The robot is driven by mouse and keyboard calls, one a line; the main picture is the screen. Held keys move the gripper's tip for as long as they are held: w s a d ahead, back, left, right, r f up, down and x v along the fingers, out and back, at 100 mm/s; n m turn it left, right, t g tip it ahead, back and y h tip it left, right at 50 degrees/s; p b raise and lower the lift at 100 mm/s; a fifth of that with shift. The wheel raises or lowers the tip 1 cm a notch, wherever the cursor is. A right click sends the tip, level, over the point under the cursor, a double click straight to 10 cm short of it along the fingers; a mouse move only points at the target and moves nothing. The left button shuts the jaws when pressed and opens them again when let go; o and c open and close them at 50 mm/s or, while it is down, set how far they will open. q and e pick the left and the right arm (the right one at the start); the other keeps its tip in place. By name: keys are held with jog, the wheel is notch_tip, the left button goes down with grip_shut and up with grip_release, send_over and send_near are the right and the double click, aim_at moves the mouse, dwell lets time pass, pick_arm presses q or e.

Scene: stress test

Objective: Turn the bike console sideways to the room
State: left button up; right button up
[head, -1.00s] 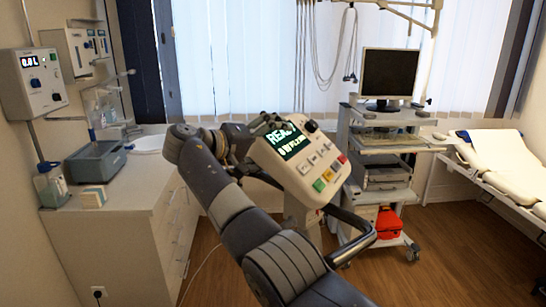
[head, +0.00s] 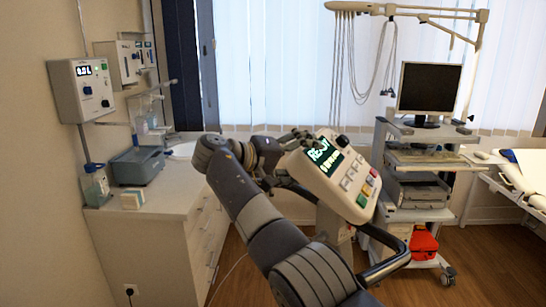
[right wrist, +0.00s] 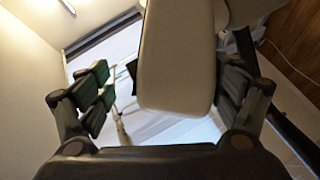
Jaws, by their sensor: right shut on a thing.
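The bike console (head: 350,182) is a pale box with a lit green-on-dark screen and several coloured keys. It stands tilted on its post, near the middle of the head view, its face towards me and to the upper right. My right gripper (head: 288,155) is at the console's left edge, shut on it. In the right wrist view the console's pale body (right wrist: 177,60) lies between the two dark fingers of the gripper (right wrist: 168,90). The left finger seems to show a gap there; its contact is hidden. My left gripper is not in view.
A dark curved handlebar (head: 388,262) sits below the console. A cart (head: 412,215) with a monitor (head: 430,88) stands behind to the right. A white counter (head: 165,220) with a grey basin box (head: 138,168) is at left. The floor at right is partly clear.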

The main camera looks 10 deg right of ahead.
jog(key=a+r, duration=0.1)
jog(key=s+a+r, duration=0.1)
jog(key=shift+s+a+r+p, duration=0.3)
jog(key=shift+a+p, duration=0.05)
jog(key=shift+a, duration=0.05)
jog(key=shift+s+a+r+p, duration=0.15)
jog(key=shift+a+r+p, duration=0.05)
jog(key=shift+a+p, duration=0.15)
jog(key=shift+p+v, duration=1.05)
jog(key=shift+v, duration=0.2)
jog(key=p, duration=0.5)
send_near(298, 152)
jog(key=shift+f, duration=0.75)
jog(key=shift+s+d, duration=0.2)
jog(key=shift+s, duration=0.15)
jog(key=shift+o, duration=0.3)
jog(key=shift+d, duration=0.1)
